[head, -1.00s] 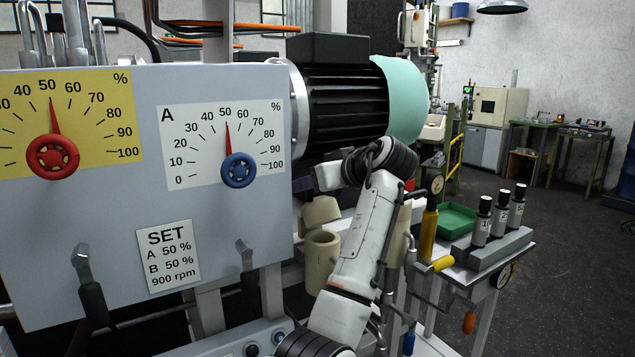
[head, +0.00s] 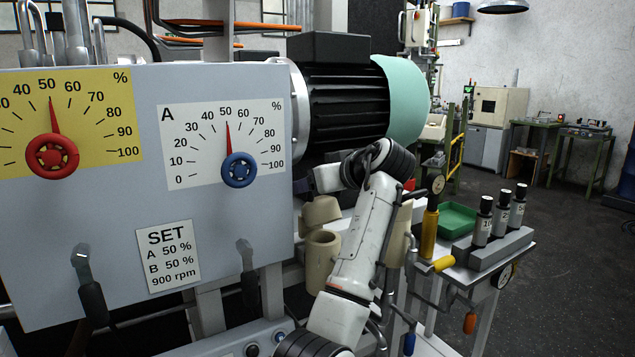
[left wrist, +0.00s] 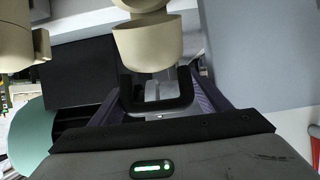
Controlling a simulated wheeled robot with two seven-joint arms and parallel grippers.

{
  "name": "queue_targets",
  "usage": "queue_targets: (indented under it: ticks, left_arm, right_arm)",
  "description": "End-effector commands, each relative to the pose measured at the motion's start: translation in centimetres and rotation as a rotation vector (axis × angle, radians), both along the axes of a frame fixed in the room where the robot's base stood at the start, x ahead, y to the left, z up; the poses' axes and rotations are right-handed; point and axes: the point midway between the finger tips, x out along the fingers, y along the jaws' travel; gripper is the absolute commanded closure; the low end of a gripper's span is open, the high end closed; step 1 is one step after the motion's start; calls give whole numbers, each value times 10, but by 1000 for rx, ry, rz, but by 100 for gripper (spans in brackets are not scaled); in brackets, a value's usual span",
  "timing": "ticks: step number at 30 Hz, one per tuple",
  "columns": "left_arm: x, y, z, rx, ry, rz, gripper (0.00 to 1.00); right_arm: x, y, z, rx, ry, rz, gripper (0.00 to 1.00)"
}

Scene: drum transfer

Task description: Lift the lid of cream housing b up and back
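A cream housing (head: 321,258) stands right of the grey panel in the head view, partly behind my arm. A tilted cream cup-shaped part (head: 320,211), which looks like its lid, sits at its top. No letter is readable on it. My left gripper (head: 304,188) is just above this part, its fingers largely hidden by the panel and wrist. In the left wrist view, my gripper (left wrist: 158,88) has its fingers apart, with a rounded cream part (left wrist: 148,45) just beyond them. Contact cannot be told. A second cream part (left wrist: 15,38) shows at left. My right gripper is not in view.
The grey panel (head: 220,225) with dials and levers stands close at left. A black motor (head: 345,100) with a mint cover (head: 402,98) lies above my wrist. At right, a bench holds a green tray (head: 458,218) and several black-capped cylinders (head: 483,220).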

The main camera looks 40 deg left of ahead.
Motion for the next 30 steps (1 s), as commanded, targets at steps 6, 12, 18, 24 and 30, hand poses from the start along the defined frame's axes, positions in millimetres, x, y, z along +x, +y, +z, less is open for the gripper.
queue_targets:
  ticks: [6, 12, 18, 24, 30]
  left_arm:
    - [1, -2, 3, 3, -5, -5, 23]
    - [0, -8, 6, 4, -9, -8, 23]
    - [-8, -37, 19, 4, -11, -10, 23]
    - [-19, -71, 35, 4, -9, -8, 23]
    - [-25, -89, 43, 3, -6, -4, 23]
  right_arm:
    - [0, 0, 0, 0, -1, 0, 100]
    - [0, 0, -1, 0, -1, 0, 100]
    - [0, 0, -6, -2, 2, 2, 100]
    - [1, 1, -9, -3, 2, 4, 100]
    - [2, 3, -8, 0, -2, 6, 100]
